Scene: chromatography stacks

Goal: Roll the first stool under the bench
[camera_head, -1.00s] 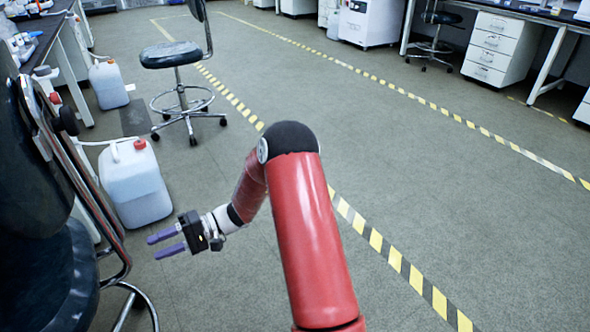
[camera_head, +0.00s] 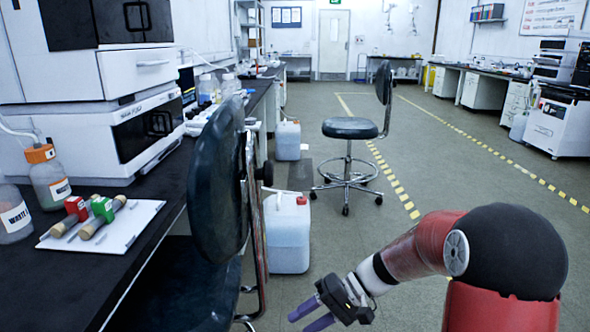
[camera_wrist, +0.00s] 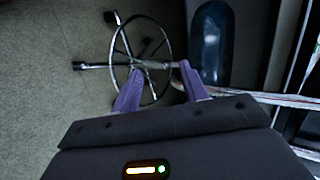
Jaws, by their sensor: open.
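A near stool stands against the bench at the left, with a tall dark backrest (camera_head: 215,185) and a dark seat (camera_head: 185,285) beside and partly below the bench edge. A second stool (camera_head: 350,128) with a chrome foot ring and castors stands farther off in the aisle. The bench (camera_head: 90,265) has a black top. My gripper (camera_head: 303,319) has purple fingers, is open and empty, and is right of the near stool, apart from it. In the wrist view, a chrome wheeled base (camera_wrist: 143,62) shows beyond the spread fingers (camera_wrist: 158,75), with a glossy dark part (camera_wrist: 211,45) right of it.
White jugs (camera_head: 287,232) (camera_head: 288,140) stand on the floor along the bench; the nearer one is close to the near stool. The bench holds instruments (camera_head: 95,130) and a white tray (camera_head: 105,228). Yellow-striped floor tape (camera_head: 397,187) runs along the open aisle.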

